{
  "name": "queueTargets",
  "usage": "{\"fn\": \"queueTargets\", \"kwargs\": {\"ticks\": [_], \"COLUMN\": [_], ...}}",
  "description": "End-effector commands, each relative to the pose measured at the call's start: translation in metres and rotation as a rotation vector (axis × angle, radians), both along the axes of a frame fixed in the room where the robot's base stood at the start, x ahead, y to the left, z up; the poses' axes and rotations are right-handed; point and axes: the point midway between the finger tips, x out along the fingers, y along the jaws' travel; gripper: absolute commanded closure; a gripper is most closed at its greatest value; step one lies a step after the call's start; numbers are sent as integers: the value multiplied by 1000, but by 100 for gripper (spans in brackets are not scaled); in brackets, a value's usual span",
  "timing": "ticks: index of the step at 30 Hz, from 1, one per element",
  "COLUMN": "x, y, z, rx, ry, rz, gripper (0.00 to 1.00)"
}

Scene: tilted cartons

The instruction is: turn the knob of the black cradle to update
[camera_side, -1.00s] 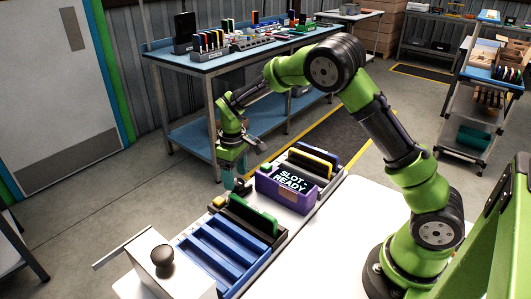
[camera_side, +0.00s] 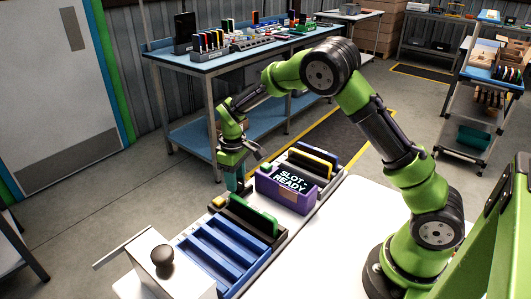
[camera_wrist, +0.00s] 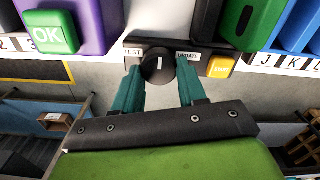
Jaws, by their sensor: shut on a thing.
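The black cradle (camera_side: 262,233) holds an upright green cartridge (camera_side: 254,215) in the side view. Its control panel shows in the wrist view with a round black knob (camera_wrist: 157,72) between the labels TEST on the left and UPDATE (camera_wrist: 187,56) on the right. The white mark on the knob points about straight up, between the two labels. My gripper (camera_wrist: 160,66) has its teal fingers on either side of the knob and is shut on it. In the side view my gripper (camera_side: 236,186) reaches down to the panel and hides the knob.
A yellow button (camera_wrist: 220,66) sits right of the knob in the wrist view. The purple cradle (camera_side: 284,191), its screen reading SLOT READY, stands close by with a green OK button (camera_wrist: 50,32). An empty blue rack (camera_side: 213,252) is on the cradle's other side.

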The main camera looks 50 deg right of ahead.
Motion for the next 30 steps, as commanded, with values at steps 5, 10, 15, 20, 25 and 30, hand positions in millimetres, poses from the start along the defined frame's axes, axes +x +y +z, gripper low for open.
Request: {"fn": "queueTargets", "kwargs": {"ticks": [5,10,15,20,25,30], "x": [0,0,0,0,0,0], "y": [0,-1,-1,-2,-3,-3], "z": [1,1,1,1,1,1], "rx": [0,0,0,1,1,0], "ry": [-1,-1,-1,-1,-1,-1], "rz": [-44,-142,-279,-417,-551,-659], "gripper": [89,89,89,89,89,89]}}
